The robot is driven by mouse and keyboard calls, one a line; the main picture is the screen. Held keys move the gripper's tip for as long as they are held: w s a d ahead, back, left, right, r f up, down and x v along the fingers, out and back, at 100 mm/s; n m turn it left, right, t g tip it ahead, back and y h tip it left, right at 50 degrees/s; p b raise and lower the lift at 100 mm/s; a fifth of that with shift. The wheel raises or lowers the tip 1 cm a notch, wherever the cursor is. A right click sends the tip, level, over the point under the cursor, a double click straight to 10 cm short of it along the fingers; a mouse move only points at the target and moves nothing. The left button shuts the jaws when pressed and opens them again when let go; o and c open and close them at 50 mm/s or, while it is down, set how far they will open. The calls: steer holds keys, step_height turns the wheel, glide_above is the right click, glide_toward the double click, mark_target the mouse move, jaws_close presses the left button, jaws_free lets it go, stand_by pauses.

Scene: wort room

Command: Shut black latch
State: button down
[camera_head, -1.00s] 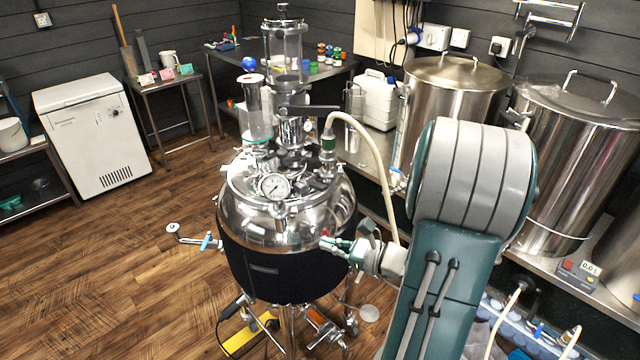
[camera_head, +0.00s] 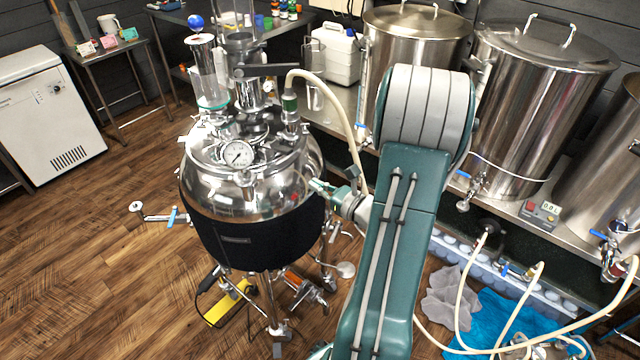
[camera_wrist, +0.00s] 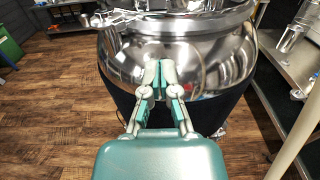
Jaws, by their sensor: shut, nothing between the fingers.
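A shiny steel vessel (camera_head: 215,192) with a black jacket (camera_head: 262,243) stands on legs at the centre left of the head view. A long black lever (camera_head: 275,70) sticks out to the right from the fitting on top of its lid; I cannot tell for sure that it is the black latch. My gripper (camera_head: 316,185) is at the vessel's right side, below the lid rim. In the wrist view my gripper (camera_wrist: 159,75) is shut and empty, its fingertips in front of the steel wall (camera_wrist: 200,62). Whether they touch it is unclear. The black lever is out of the wrist view.
A pressure gauge (camera_head: 238,154) and a cream hose (camera_head: 340,101) rise from the lid. A blue-handled pipe (camera_head: 172,216) juts out left. Large steel pots (camera_head: 535,95) stand on a bench at right. A yellow object (camera_head: 228,304) lies beneath the vessel. The floor at left is clear.

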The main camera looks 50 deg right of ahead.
mark_target(277, 146)
steer(key=w+r, duration=0.3)
steer(key=w, duration=0.4)
steer(key=shift+w+a+r, duration=0.2)
steer(key=shift+a+r, duration=0.2)
steer(key=shift+d, duration=0.15)
